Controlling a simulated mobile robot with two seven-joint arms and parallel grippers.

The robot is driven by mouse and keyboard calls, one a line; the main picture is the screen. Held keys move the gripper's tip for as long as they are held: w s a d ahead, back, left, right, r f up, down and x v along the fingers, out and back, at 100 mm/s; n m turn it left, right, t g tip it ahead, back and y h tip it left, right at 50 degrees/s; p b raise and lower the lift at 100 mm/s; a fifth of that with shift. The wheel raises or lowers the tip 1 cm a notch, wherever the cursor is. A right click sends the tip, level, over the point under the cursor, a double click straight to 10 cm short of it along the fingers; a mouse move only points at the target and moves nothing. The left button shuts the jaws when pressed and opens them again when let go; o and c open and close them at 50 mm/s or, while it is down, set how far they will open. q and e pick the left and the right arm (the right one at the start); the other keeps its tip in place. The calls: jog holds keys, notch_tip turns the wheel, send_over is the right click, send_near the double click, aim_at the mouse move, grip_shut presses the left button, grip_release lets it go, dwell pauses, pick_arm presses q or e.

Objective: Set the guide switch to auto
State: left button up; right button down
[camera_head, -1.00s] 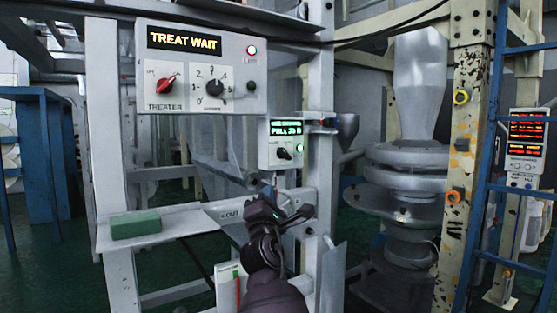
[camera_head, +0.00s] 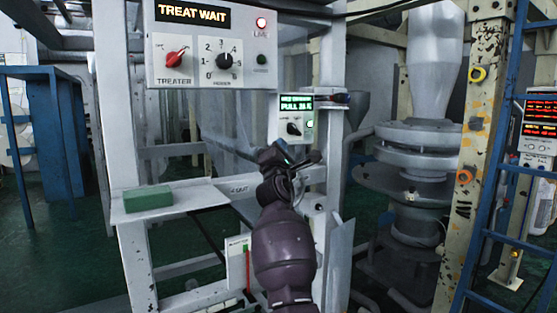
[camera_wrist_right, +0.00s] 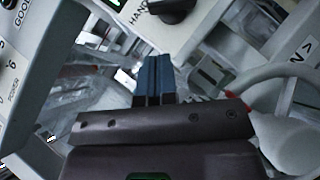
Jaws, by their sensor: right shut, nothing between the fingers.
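The guide switch looks to be the black knob (camera_head: 294,128) on the small light-grey box (camera_head: 278,130) below the green-lit display. My right gripper (camera_head: 290,157) is just below the box in the head view, apart from the knob. Its blue fingers (camera_wrist_right: 154,76) are shut and empty, pointing toward the knob. My left gripper is out of view.
A larger panel (camera_head: 190,65) with a red treater knob and a numbered black knob hangs up left, under a "TREAT WAIT" display (camera_head: 180,14). A green block (camera_head: 148,198) lies on the white shelf (camera_head: 200,196). A blue ladder (camera_head: 495,180) stands at right.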

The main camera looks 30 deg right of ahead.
aim_at(289, 126)
jog(key=d+r, duration=0.1)
jog(key=d+r+p, duration=0.1)
jog(key=r, duration=0.1)
jog(key=shift+w+d, duration=0.25)
jog(key=shift+w, duration=0.05)
jog(key=shift+s+d+r+p, duration=0.1)
jog(key=shift+d+r+p, duration=0.1)
jog(key=shift+p, duration=0.15)
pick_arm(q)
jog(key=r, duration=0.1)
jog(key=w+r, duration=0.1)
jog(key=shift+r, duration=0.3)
pick_arm(e)
jog(key=shift+d, duration=0.15)
jog(key=shift+f, duration=0.1)
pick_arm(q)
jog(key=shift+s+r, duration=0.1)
pick_arm(e)
jog(key=shift+m+g+h, duration=0.3)
jog(key=shift+m+g, duration=0.1)
pick_arm(q)
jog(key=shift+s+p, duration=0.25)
jog(key=shift+p, duration=0.05)
pick_arm(e)
jog(key=shift+r, duration=0.2)
